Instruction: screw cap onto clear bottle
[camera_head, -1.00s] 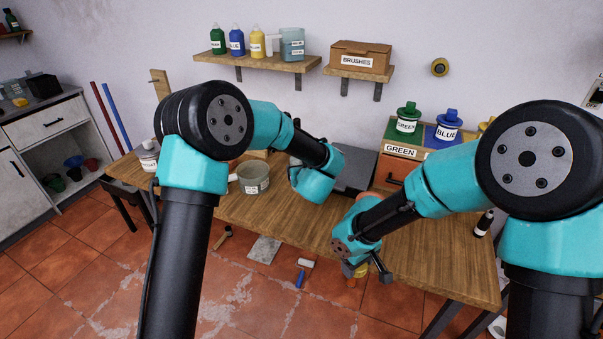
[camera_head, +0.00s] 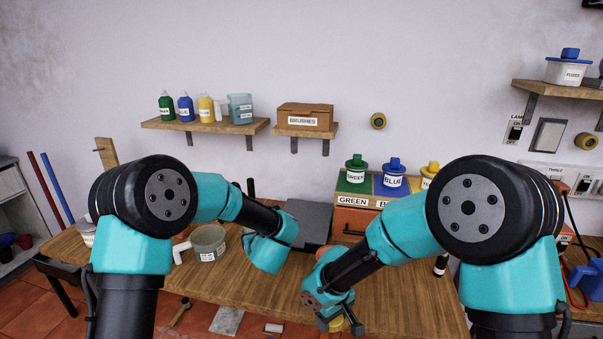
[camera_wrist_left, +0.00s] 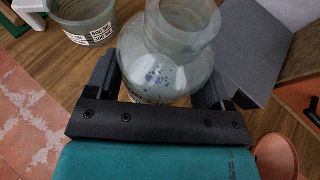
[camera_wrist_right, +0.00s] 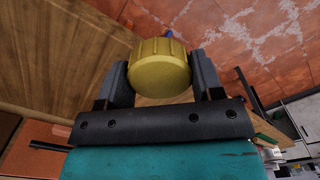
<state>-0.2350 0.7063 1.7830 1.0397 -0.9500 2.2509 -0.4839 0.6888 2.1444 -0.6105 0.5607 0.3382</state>
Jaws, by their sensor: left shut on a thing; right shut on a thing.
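The clear bottle (camera_wrist_left: 168,72) stands between the fingers of my left gripper (camera_wrist_left: 175,88), which is shut on it. Its open neck shows in the left wrist view, and bluish specks show through its body. In the head view my left arm hides the bottle. The yellow ribbed cap (camera_wrist_right: 160,68) is between the fingers of my right gripper (camera_wrist_right: 160,82), which is shut on it. In the head view the right gripper (camera_head: 340,323) is low, over the front edge of the table, to the right of the left gripper. The cap and bottle are apart.
A greyish measuring tub (camera_head: 208,243) stands on the wooden table (camera_head: 215,285) left of my left gripper. A dark grey flat panel (camera_head: 303,228) is behind.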

